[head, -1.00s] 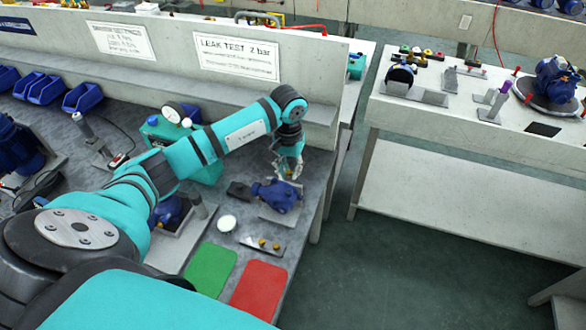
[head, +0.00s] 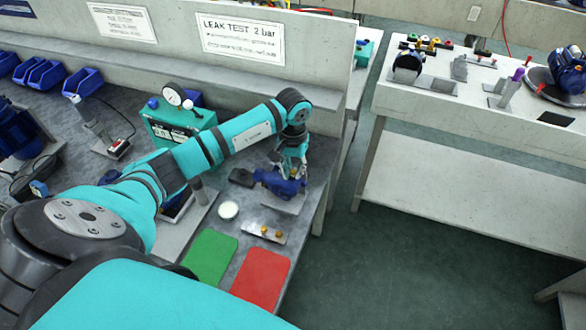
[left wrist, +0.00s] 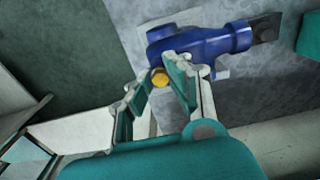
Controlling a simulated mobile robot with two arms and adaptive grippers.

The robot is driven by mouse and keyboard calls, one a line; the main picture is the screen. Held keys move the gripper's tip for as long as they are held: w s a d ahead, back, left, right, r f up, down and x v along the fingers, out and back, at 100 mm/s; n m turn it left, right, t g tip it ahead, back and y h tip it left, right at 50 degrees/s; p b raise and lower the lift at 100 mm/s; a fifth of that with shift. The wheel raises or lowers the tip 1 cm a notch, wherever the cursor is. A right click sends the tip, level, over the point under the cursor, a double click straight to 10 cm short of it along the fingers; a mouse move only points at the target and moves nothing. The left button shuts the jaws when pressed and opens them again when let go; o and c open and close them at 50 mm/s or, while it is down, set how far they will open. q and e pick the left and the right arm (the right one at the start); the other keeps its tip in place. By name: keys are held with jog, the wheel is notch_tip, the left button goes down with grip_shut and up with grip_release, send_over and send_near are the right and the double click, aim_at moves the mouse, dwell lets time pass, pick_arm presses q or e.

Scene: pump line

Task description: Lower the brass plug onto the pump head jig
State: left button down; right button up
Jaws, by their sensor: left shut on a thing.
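The blue pump head (head: 277,184) lies on a pale plate, the jig (head: 290,206), near the right end of the grey bench. It also shows in the left wrist view (left wrist: 208,42). My left gripper (head: 292,172) points down just above the pump head. It is shut on the brass plug (left wrist: 160,77), which shows yellow between the fingertips in the left wrist view. The plug is close to the pump head's near side; I cannot tell whether they touch. The fingers hide most of the plug in the head view. My right gripper is out of view.
A small plate (head: 253,229) with brass plugs, a white round dish (head: 228,210), a green mat (head: 209,256) and a red mat (head: 262,277) lie in front. A teal gauge box (head: 170,132) stands behind my arm. The bench's right edge is close.

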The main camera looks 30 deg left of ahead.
pick_arm(q)
jog(key=shift+b, duration=0.35)
dwell(0.4)
dwell(0.5)
jog(key=shift+f+b, duration=0.2)
jog(key=shift+b, duration=0.1)
jog(key=shift+c, duration=0.3)
grip_release()
dwell(0.7)
jog(key=shift+r+p, duration=2.35)
jog(key=shift+r, duration=2.15)
